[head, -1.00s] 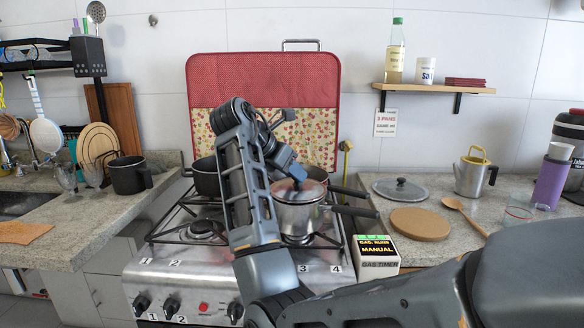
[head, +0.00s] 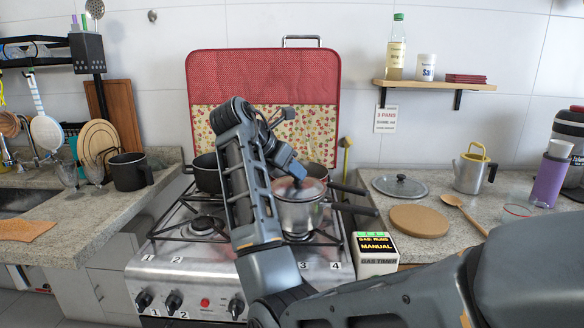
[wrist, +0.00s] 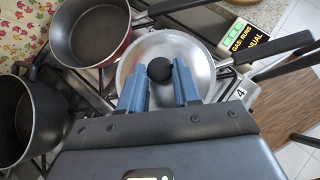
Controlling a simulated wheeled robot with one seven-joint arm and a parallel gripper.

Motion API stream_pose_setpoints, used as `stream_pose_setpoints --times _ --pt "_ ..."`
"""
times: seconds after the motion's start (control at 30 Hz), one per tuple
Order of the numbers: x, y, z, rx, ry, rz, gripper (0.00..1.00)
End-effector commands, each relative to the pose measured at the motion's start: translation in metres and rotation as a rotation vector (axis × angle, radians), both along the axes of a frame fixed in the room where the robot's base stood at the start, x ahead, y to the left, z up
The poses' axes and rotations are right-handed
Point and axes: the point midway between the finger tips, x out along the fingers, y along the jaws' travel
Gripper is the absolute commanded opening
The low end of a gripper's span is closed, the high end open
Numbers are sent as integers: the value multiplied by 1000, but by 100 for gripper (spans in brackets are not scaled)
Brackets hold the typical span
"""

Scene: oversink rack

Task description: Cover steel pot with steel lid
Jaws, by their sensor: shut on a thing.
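The steel pot (head: 300,218) stands on the front right burner, its handle pointing right. The steel lid (head: 296,190) lies level over the pot's mouth in the head view; whether it is fully seated or slightly above the rim I cannot tell. In the wrist view the lid (wrist: 205,62) is a shiny disc with a round black knob (wrist: 160,69). My gripper (wrist: 160,80) is shut on this knob, a blue finger on each side. In the head view my gripper (head: 298,180) is above the pot, partly hidden by my arm.
A dark pot (head: 206,174) and a red pan (wrist: 90,30) stand on the back burners. A gas timer box (head: 376,254) is right of the stove. A glass lid (head: 400,186), a round board (head: 419,221) and a wooden spoon (head: 464,213) lie on the right counter.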

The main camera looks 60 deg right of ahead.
Motion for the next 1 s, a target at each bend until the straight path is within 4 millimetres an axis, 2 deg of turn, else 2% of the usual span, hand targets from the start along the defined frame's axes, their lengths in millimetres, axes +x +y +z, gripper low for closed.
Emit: stream_pose_setpoints --times 0.77,0.8,1.0 --pt "0 1 0 -1 0 0 0" --pt "0 1 0 -1 0 0 33" --pt "0 1 0 0 0 0 52"
